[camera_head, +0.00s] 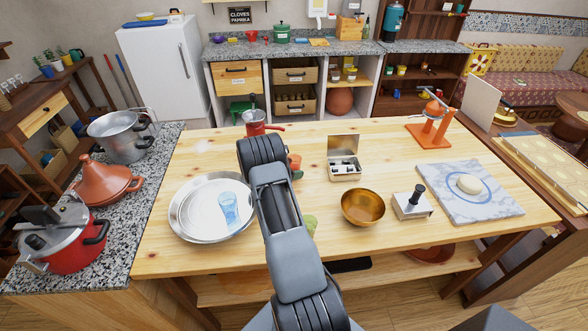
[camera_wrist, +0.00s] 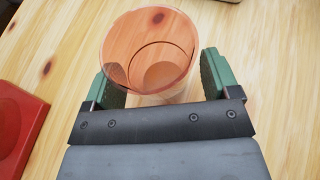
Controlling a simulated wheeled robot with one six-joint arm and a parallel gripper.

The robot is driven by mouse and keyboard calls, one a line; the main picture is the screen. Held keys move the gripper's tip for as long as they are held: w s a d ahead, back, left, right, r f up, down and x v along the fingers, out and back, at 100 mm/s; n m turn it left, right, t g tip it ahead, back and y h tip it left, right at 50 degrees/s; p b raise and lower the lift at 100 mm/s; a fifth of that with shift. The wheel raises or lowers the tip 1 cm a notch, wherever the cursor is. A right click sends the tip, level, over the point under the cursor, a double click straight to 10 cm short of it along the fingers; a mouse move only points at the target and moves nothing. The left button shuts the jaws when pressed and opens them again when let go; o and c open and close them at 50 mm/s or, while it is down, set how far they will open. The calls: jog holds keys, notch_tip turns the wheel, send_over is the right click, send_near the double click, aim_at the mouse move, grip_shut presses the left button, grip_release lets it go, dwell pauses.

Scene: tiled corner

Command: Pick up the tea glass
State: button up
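A clear orange-tinted glass (camera_wrist: 150,50) stands upright on the wooden table in the wrist view. My gripper (camera_wrist: 160,78) is open around it, with one green-padded finger on each side. The left finger is close to the glass or touching it; a small gap seems to show at the right finger. In the head view the orange glass (camera_head: 294,160) shows only partly beside my arm, which hides most of my gripper. A second glass, clear blue (camera_head: 229,208), is in the round metal tray (camera_head: 183,222) at the left.
A red grinder (camera_head: 255,122) stands behind my arm. A small open tin (camera_head: 345,172), an amber bowl (camera_head: 362,207), a metal box with a black knob (camera_head: 412,205) and a marble board (camera_head: 487,198) with dough are to the right. The table's middle right has free room.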

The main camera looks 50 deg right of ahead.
jog(key=c, duration=0.9)
jog(key=shift+r, duration=0.1)
